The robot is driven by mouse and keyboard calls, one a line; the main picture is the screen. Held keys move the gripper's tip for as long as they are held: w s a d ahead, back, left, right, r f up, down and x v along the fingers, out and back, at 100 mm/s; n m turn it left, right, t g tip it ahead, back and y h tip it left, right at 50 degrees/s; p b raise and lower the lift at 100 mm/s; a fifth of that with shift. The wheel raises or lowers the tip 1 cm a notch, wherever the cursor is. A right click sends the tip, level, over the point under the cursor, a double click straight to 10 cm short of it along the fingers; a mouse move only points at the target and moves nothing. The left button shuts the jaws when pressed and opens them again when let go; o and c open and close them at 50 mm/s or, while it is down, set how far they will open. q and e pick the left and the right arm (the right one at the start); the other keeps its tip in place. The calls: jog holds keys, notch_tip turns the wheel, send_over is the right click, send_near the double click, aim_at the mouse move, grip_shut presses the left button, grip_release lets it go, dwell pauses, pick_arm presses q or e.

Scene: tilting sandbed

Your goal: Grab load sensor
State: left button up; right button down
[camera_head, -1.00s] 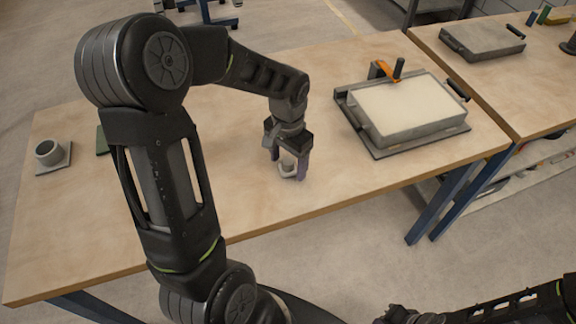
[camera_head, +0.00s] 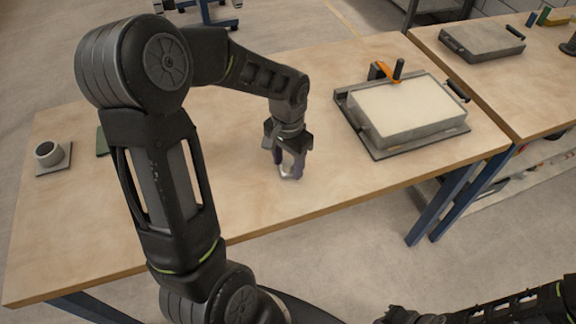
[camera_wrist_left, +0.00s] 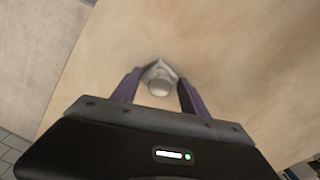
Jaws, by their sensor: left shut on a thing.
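The load sensor (camera_head: 286,171) is a small pale metallic piece at the table surface, near the middle of the front table. My left gripper (camera_head: 288,168) points down over it and is shut on it. In the left wrist view the load sensor (camera_wrist_left: 159,80) sits between the two purple-grey fingers (camera_wrist_left: 159,90), with its round end showing. The fingers hide part of it in the head view. My right arm enters at the bottom right corner; its end (camera_head: 408,316) is cut off by the frame edge, and its jaws cannot be made out.
A sandbed tray (camera_head: 415,121) with an orange clamp (camera_head: 386,72) stands on a dark plate to the right. A grey cup-like part (camera_head: 48,152) on a square plate is at the far left, near a green piece (camera_head: 101,141). A second table (camera_head: 510,95) adjoins on the right. The table's front middle is clear.

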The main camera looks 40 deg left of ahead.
aim_at(288, 162)
pick_arm(q)
notch_tip(288, 162, up, 10)
jog(key=shift+r, duration=0.1)
dwell(0.4)
dwell(0.5)
